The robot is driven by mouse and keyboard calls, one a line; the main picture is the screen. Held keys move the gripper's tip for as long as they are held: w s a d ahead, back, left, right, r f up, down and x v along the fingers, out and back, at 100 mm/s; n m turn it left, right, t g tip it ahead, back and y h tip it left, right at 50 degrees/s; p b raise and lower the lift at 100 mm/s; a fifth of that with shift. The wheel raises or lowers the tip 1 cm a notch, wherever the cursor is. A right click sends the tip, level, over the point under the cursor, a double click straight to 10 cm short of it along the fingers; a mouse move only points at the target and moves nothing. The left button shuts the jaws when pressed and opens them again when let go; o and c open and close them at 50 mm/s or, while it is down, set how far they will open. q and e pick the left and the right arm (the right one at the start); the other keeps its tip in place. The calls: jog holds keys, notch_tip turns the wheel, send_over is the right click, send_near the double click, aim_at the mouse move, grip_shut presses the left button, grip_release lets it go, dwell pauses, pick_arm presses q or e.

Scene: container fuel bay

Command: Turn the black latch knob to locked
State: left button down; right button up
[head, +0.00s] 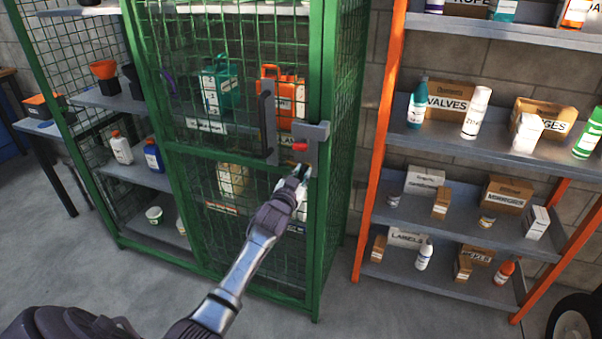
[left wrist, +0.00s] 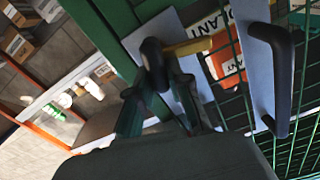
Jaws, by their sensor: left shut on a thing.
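The black latch knob (left wrist: 152,52) sits on a grey latch plate (left wrist: 160,28) on the green cage's door frame. In the left wrist view a yellowish bar (left wrist: 193,47) runs from beside the knob toward the door. My left gripper (left wrist: 155,84) is shut on the knob, with a finger on either side of it. In the head view my left gripper (head: 300,173) reaches up to the grey latch housing (head: 311,131), just below a small red part (head: 300,147). The knob is mostly hidden there. My right gripper is not in view.
A black door handle (head: 267,125) stands left of the latch and also shows in the left wrist view (left wrist: 281,78). The mesh cage (head: 318,230) holds jugs, including an orange one (head: 283,92). An orange-framed shelf (head: 470,140) with boxes and bottles stands to the right. Open floor lies in front.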

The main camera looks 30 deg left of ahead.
pick_arm(q)
jog(key=m, duration=0.3)
jog(key=shift+d+f+m, duration=0.1)
jog(key=shift+d+m, duration=0.1)
jog(key=shift+m, duration=0.2)
jog(key=m, duration=0.3)
jog(key=shift+w+d+f+m, duration=0.1)
jog(key=shift+f+m, duration=0.05)
jog(key=shift+m, duration=0.15)
jog(key=m, duration=0.3)
jog(key=shift+d+f+m+b, duration=0.15)
jog(key=shift+f+m+b, duration=0.05)
jog(key=shift+m+b, duration=0.15)
jog(key=shift+f+m, duration=0.2)
jog(key=shift+m, duration=1.75)
jog(key=c, duration=1.1)
grip_release()
